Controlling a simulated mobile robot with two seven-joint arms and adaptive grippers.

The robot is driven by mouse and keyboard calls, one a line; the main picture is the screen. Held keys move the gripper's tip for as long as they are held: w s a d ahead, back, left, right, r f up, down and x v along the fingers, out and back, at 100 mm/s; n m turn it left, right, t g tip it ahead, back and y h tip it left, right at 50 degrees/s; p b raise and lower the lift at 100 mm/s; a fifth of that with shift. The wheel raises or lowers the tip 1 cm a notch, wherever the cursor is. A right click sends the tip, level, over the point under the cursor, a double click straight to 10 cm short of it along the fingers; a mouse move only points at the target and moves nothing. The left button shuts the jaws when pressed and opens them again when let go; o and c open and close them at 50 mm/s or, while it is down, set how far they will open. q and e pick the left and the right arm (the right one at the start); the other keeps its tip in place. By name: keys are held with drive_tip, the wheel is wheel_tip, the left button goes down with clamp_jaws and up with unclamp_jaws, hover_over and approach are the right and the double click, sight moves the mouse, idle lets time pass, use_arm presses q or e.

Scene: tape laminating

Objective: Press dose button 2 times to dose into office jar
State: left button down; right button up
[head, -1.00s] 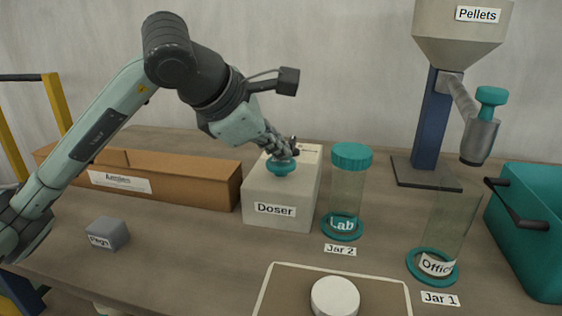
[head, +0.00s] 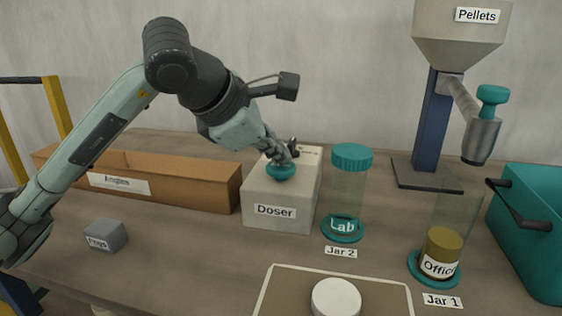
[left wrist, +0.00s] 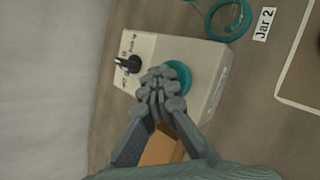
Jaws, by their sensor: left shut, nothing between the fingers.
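The Doser (head: 277,207) is a pale box with a teal dose button (head: 281,173) on top. My left gripper (head: 284,157) is shut and empty, its fingertips at the button and seeming to touch it. In the left wrist view the shut fingers (left wrist: 163,88) cover part of the teal button (left wrist: 180,76), with a black knob (left wrist: 131,64) beside it. The clear Office jar (head: 440,252) stands open on a teal ring at Jar 1, with brown pellets in its lower part. Above it hangs the grey nozzle (head: 480,140) of the Pellets hopper (head: 460,38). My right gripper is not in view.
The Lab jar (head: 347,190) with a teal lid stands at Jar 2, right of the Doser. A brown Angles box (head: 170,188), a grey Pegs block (head: 105,236), a teal bin (head: 535,235) and a white disc (head: 336,297) on a mat lie around. The table's left front is mostly clear.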

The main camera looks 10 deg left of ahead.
sight(278, 167)
use_arm(q)
drive_tip(key=shift+r+p, duration=0.45)
drive_tip(key=shift+r, duration=0.45)
drive_tip(key=shift+r+p, duration=1.45)
drive_tip(key=shift+r, duration=0.9)
drive_tip(key=shift+w+r, duration=0.1)
drive_tip(key=shift+r, duration=0.05)
